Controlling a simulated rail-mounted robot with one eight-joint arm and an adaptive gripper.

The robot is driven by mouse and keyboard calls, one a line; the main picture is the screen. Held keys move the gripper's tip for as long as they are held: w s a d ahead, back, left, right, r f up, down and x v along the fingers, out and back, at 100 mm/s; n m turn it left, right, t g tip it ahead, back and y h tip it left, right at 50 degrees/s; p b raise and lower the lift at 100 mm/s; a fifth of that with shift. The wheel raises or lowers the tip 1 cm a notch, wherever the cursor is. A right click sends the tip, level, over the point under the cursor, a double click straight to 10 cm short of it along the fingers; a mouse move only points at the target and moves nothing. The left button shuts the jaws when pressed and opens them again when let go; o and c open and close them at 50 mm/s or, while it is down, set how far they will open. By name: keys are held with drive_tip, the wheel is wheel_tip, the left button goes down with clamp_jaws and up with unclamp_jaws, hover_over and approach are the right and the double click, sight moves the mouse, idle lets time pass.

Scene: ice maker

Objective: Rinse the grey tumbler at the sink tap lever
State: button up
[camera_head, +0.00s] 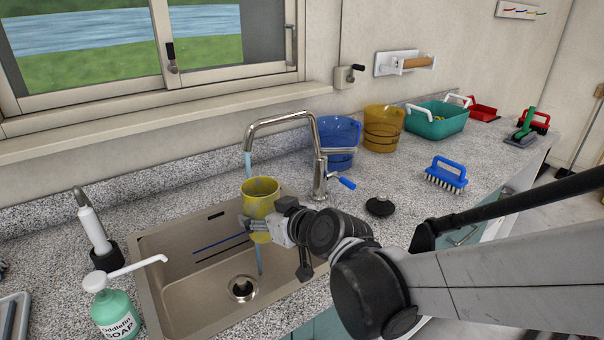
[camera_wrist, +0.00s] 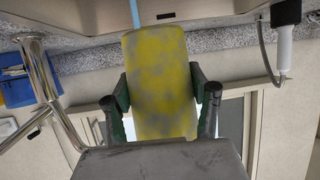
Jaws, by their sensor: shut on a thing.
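The tumbler (camera_head: 260,198) is yellow with grey smudges, not plain grey. My gripper (camera_head: 257,226) is shut on it and holds it above the sink basin (camera_head: 180,262), under the tap spout (camera_head: 275,120). In the wrist view, the two fingers of my gripper (camera_wrist: 160,97) press the sides of the tumbler (camera_wrist: 160,70). A blue water stream (camera_head: 249,164) falls from the spout to the tumbler, and a stream also shows below it. The blue-tipped tap lever (camera_head: 341,182) is at the right of the tap base. The tumbler's inside is mostly hidden.
A green soap bottle (camera_head: 115,312) and a white bottle-like item (camera_head: 93,230) stand left of the sink. A black plug (camera_head: 380,206) and a blue brush (camera_head: 446,175) lie to the right. Blue (camera_head: 338,142) and yellow (camera_head: 383,128) buckets stand behind the tap.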

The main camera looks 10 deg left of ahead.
drive_tip(key=w+a+f+b, duration=0.1)
drive_tip(key=w+a+b, duration=0.1)
drive_tip(key=w+a, duration=0.3)
drive_tip(key=shift+w+f, duration=0.35)
drive_tip(key=shift+w, duration=0.65)
drive_tip(key=shift+a, duration=0.1)
drive_tip(key=shift+w, duration=0.1)
drive_tip(key=shift+w+d+b, duration=0.25)
drive_tip(key=shift+d+b, duration=0.05)
drive_tip(key=shift+d, duration=0.2)
drive_tip(key=shift+s+a, duration=0.15)
idle(0.3)
drive_tip(key=shift+s+a, duration=0.2)
drive_tip(key=shift+a, duration=0.15)
drive_tip(key=shift+w+d, duration=0.1)
drive_tip(key=shift+d, duration=0.1)
drive_tip(key=shift+w+d, duration=0.25)
drive_tip(key=shift+d, duration=0.05)
